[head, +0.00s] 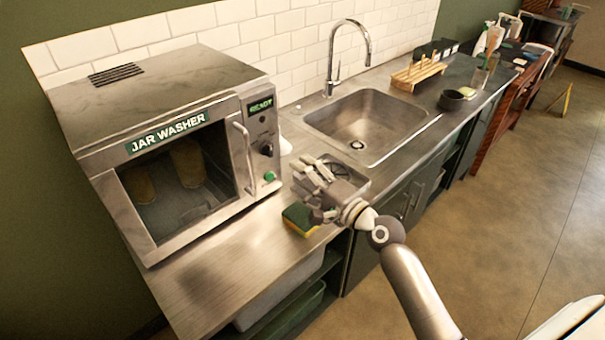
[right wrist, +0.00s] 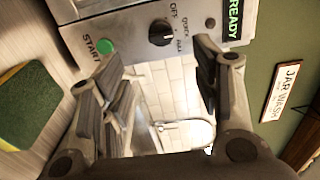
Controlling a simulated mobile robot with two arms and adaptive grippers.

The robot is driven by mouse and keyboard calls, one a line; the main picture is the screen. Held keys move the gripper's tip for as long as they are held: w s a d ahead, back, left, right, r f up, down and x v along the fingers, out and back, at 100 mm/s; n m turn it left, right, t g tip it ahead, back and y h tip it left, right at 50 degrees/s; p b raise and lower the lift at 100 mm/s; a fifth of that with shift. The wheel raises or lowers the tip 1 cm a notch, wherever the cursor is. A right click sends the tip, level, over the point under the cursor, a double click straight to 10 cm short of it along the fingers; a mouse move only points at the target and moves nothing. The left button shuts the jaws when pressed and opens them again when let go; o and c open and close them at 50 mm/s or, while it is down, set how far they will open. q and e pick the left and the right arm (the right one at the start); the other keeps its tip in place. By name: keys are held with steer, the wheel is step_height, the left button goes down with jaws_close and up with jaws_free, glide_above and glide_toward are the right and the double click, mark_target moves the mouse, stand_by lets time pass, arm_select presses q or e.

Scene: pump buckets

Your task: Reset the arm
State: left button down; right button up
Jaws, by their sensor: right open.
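My right arm comes in from the lower right in the head view. Its gripper (head: 312,187) is open and empty over the counter, just right of the jar washer (head: 165,85). In the right wrist view the two fingers of the gripper (right wrist: 160,85) are spread apart with nothing between them. Beyond them is the washer's panel with a green START button (right wrist: 105,46) and a dark dial (right wrist: 160,33). My left gripper is not in view.
The washer's door is shut, with jars visible inside. A green and yellow sponge (head: 298,222) lies on the steel counter (head: 215,275), close to the right gripper. A sink (head: 345,125) and a wooden rack (head: 415,76) are farther right. Open floor (head: 500,220) lies at right.

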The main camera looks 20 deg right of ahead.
steer(key=s+a+f+n+g, duration=0.75)
steer(key=s+f+n, duration=0.25)
steer(key=s+f, duration=0.25)
steer(key=s+d+f+n+g+h, duration=0.2)
steer(key=s+f+n+g+h, duration=0.1)
steer(key=s, duration=0.7)
steer(key=s+d+f+n+g+h, duration=0.3)
steer(key=s, duration=0.6)
step_height(320, 180, down, 25)
steer(key=g+b, duration=0.1)
steer(key=b, duration=0.1)
steer(key=s+d+f+g+b, duration=0.1)
steer(key=s+d+f, duration=0.1)
steer(key=s+f, duration=1.6)
step_height(320, 180, down, 2)
steer(key=shift+d+f+b, duration=0.1)
steer(key=shift+d+b, duration=0.15)
steer(key=shift+b, duration=0.05)
